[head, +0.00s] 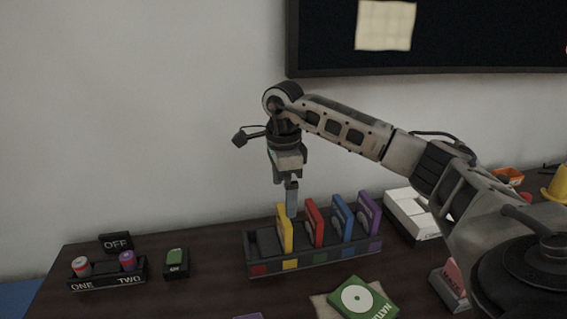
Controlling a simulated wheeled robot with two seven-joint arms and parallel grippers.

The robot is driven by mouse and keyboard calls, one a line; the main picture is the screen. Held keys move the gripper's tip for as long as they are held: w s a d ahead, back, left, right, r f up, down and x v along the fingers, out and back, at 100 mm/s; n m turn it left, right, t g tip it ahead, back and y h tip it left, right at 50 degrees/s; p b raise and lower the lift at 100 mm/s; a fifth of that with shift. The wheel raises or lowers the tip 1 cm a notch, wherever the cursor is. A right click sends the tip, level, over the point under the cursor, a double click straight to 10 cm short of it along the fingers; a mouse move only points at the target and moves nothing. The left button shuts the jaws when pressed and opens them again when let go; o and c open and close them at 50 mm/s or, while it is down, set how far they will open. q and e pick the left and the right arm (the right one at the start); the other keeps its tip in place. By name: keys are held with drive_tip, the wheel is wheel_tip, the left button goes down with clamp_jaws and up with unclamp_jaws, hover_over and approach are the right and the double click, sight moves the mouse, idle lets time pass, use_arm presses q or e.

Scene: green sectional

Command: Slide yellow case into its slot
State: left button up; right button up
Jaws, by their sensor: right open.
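The yellow case (285,232) stands upright in the dark rack (300,263), near the rack's yellow label. From this view I cannot tell how deep it sits. My right gripper (291,202) points straight down at the top of the yellow case, with its fingers partly behind the case. It is open; whether it touches the case is unclear. The left gripper is not in view.
Red (315,225), blue (341,218) and purple (368,215) cases stand to the right in the rack. A green case (360,300) lies in front. A battery holder (108,274) stands at left. A white box (408,212) is behind my right arm.

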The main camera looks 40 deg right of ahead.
wheel_tip(320, 180, up, 6)
drive_tip(key=shift+r, duration=0.25)
idle(0.5)
